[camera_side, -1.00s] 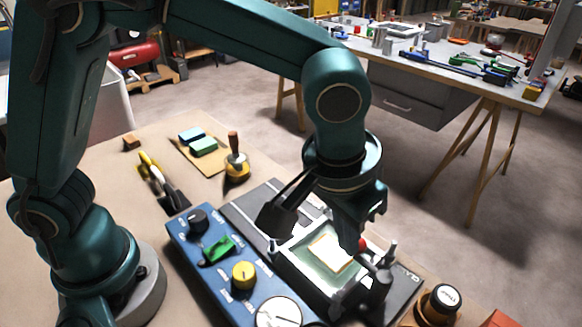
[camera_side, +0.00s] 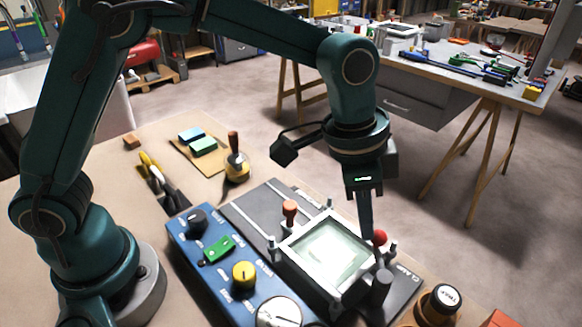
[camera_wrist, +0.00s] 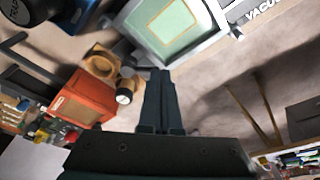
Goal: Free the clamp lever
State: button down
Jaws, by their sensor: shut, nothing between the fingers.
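The likely clamp lever ends in a red ball knob (camera_side: 380,238) at the right side of a glass-topped frame (camera_side: 285,251), near lettering that appears to read "CLAMP". Its lower part is hidden or too small to make out. My gripper (camera_side: 367,238) points down, fingers shut and empty, with its tips just left of the red ball in the side view. Whether they touch it I cannot tell. In the wrist view my gripper (camera_wrist: 159,74) shows its fingers together, just below the frame (camera_wrist: 224,37); the red ball is not seen there.
A blue control box (camera_side: 205,280) with knobs and a green switch (camera_side: 218,250) lies left of the frame. An orange-handled lever (camera_side: 290,212) stands behind the frame. Dark posts (camera_side: 381,287) rise at its right, and a round-topped jar (camera_side: 440,303) stands front right.

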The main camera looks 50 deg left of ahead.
jog(key=w+m, duration=0.1)
jog(key=m, duration=0.2)
jog(key=shift+w+d+m+g, duration=0.3)
jog(key=shift+w+d+g, duration=0.05)
jog(key=shift+d+g, duration=0.05)
jog(key=shift+w+d+m+g+h, duration=0.15)
jog(key=shift+w+d+m, duration=0.2)
jog(key=shift+m, duration=0.55)
jog(key=shift+w+d+m+g+h, duration=0.15)
jog(key=shift+w+d+m, duration=0.15)
jog(key=shift+m, duration=0.6)
jog(key=a+r, duration=0.6)
jog(key=r, duration=0.5)
jog(key=shift+s, duration=0.45)
jog(key=shift+r, duration=0.1)
